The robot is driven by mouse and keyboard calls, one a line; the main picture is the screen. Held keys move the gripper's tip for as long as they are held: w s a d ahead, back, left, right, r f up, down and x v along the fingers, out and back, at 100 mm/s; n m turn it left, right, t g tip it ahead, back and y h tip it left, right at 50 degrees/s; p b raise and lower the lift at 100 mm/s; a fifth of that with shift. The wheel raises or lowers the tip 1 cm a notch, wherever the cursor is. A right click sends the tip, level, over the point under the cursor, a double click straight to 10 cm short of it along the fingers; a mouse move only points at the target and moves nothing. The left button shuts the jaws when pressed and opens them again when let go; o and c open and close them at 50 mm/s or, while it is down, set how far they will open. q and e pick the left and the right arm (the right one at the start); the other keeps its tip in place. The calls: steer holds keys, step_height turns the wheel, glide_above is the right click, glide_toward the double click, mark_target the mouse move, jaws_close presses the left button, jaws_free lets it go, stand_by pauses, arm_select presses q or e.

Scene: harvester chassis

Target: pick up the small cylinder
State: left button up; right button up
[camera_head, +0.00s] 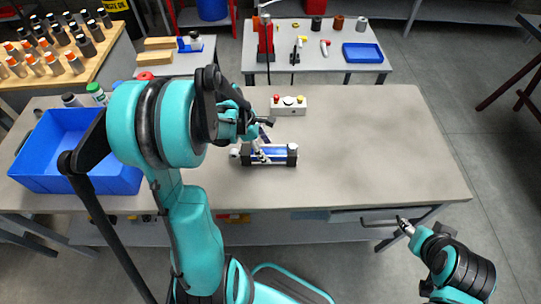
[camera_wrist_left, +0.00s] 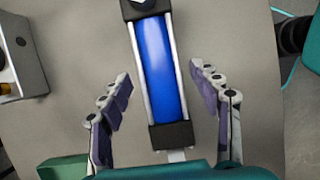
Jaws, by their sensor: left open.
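The small cylinder (camera_head: 279,152) lies on the grey table, with a blue body, black end blocks and pale rods along its sides. In the left wrist view the cylinder (camera_wrist_left: 160,65) runs lengthwise between the fingers of my left gripper (camera_wrist_left: 160,78). The fingers are open, one on each side, with a visible gap to it. In the head view my left gripper (camera_head: 261,146) is at the cylinder and hides part of it. My right gripper (camera_head: 404,226) is beyond the table's front edge at lower right, far from the cylinder; its fingers are too small to read.
A button box (camera_head: 289,106) stands just behind the cylinder. A blue bin (camera_head: 110,181) is on the table's left, partly behind my left arm. The table's right half (camera_head: 390,150) is clear. A back table holds a blue tray (camera_head: 362,53) and small parts.

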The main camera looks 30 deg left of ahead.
mark_target(267, 150)
arm_select(q)
steer(key=b+x, duration=0.1)
steer(key=x, duration=0.2)
steer(key=shift+d+f, duration=0.1)
steer(key=shift+f, duration=0.15)
steer(key=shift+r, duration=0.1)
jaws_close()
steer(key=shift+r, duration=0.1)
